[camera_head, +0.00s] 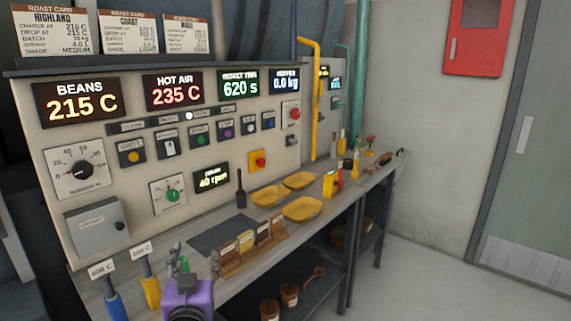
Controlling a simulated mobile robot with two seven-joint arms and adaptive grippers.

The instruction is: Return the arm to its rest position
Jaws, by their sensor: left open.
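My left gripper (179,263) is at the bottom of the head view, above the front part of the workbench (92,291). Its fingers point away toward the control panel (220,160). They are apart, and I see nothing held between them. The purple wrist part of my left arm shows just below it. A yellow-handled tool (151,292) and a blue-handled tool (116,305) stand close to its left. My right gripper is not in the view.
A wooden rack (232,266) with several cards stands right of the gripper. Yellow trays (303,209) and small bottles lie farther along the bench. Brown pots (289,295) sit on the lower shelf. The floor (440,285) at right is clear, before a grey door (530,160).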

